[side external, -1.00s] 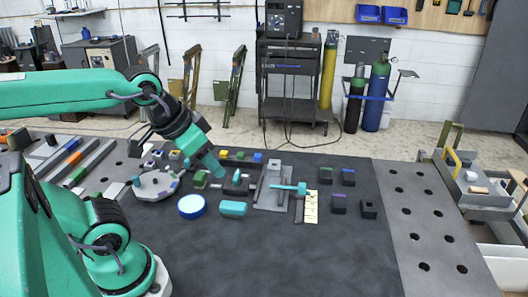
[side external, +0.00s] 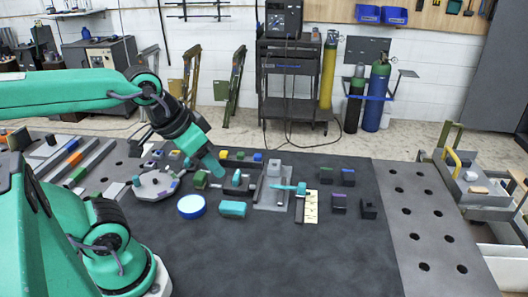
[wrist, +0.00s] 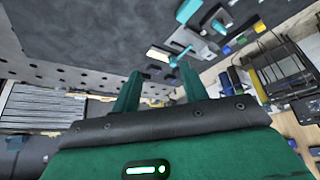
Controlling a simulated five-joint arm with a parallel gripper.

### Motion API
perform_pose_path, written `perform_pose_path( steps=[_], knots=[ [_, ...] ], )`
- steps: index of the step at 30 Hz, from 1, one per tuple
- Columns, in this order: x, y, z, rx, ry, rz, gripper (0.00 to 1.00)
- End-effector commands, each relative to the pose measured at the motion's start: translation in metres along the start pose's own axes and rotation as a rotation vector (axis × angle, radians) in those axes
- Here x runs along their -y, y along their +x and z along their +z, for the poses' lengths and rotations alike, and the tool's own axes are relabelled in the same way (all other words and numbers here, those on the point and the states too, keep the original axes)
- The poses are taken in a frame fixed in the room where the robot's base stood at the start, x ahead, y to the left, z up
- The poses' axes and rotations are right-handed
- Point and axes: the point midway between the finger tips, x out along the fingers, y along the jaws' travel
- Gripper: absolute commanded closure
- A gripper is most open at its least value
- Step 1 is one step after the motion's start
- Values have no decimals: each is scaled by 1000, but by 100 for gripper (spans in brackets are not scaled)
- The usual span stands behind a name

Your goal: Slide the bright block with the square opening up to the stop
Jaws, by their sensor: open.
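A pale grey block (side external: 274,169) sits at the far end of a grey plate (side external: 270,207) in the side view. It is the lightest block on that fixture, but I cannot make out a square opening in it. A teal piece with a bar (side external: 287,187) stands across the plate; it also shows in the wrist view (wrist: 182,57). My gripper (side external: 217,170) is above the table, left of the plate and apart from it. In the wrist view my gripper (wrist: 158,92) has its two fingers spread, with nothing held between them. Any stop is too small to tell.
A cream marked strip (side external: 311,207) lies right of the plate. A blue-rimmed disc (side external: 191,206) and a teal block (side external: 233,209) lie in front of my gripper. The front of the dark mat (side external: 290,260) is clear.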

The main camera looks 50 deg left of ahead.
Motion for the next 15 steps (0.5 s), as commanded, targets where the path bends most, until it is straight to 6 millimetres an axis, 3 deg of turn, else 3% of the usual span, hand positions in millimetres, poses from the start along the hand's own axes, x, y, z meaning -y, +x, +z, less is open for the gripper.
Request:
perform_pose_path(
  steps=[3, 9, 15],
  knots=[
    [0, 0, 0, 0, 0, 0, 58],
    [1, -1, -4, 3, -7, -2, 98],
    [5, -3, -25, 26, -38, -9, 100]
  ],
)
